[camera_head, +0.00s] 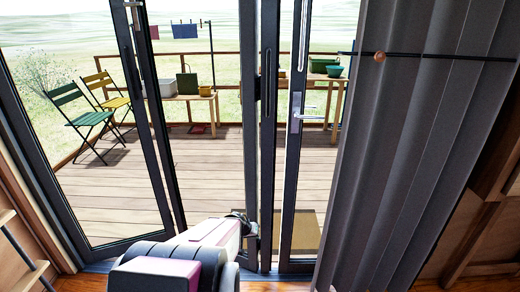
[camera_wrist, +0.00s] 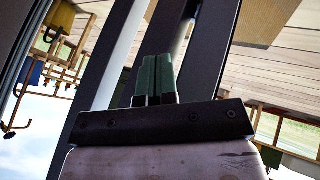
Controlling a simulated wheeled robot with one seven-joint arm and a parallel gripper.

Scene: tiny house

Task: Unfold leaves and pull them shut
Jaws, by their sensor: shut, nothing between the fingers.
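The folding door has dark-framed glass leaves. The left leaf (camera_head: 162,120) is angled, with its glass reaching to the left side of the opening. Two middle frame uprights (camera_head: 266,130) stand close together. The right leaf (camera_head: 290,190) carries a silver lever handle (camera_head: 297,112). My gripper (camera_head: 243,220) is low in front of the middle uprights. In the wrist view its green fingers (camera_wrist: 155,78) are pressed together with nothing between them, in front of a dark frame. I cannot tell whether they touch it.
A dark curtain (camera_head: 400,150) hangs on a rod at the right, beside the right leaf. Outside is a wooden deck (camera_head: 205,165) with a green folding chair (camera_head: 85,120), a yellow chair (camera_head: 108,88) and a table (camera_head: 190,98). Shelf-like wood is at the lower left.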

